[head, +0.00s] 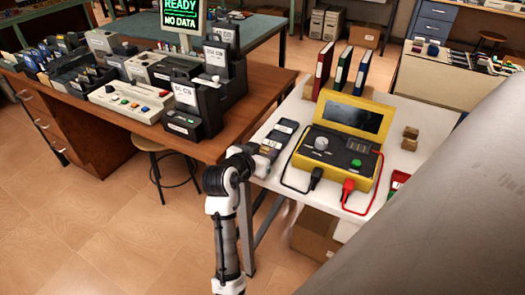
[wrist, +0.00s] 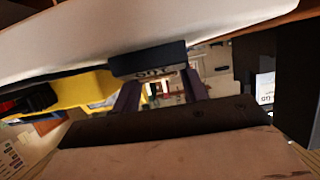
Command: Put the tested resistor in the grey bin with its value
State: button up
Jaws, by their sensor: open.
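My gripper (head: 258,166) is at the left edge of the white table, close to the nearest of a row of small dark grey labelled bins (head: 276,139). In the wrist view my gripper (wrist: 160,88) is open, its two dark fingers apart. One dark bin (wrist: 150,60) with a pale label shows just beyond the fingertips; I cannot tell if they touch it. The label appears upside down and is hard to read. The yellow tester (head: 338,140) with a dark screen stands right of the bins, with black and red leads. I cannot make out a resistor in either view.
A brown wooden desk (head: 262,92) at left holds dark boxes, a white button panel (head: 133,100) and a screen (head: 181,24) reading "READY NO DATA". A stool (head: 165,150) stands below the desk.

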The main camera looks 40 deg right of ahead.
jog(key=shift+s+p, duration=0.2)
jog(key=shift+p, duration=0.1)
jog(key=b+v, duration=0.1)
jog(key=v, duration=1.1)
jog(key=shift+w+r, duration=0.2)
jog(key=shift+r, duration=0.15)
jog(key=shift+d, duration=0.1)
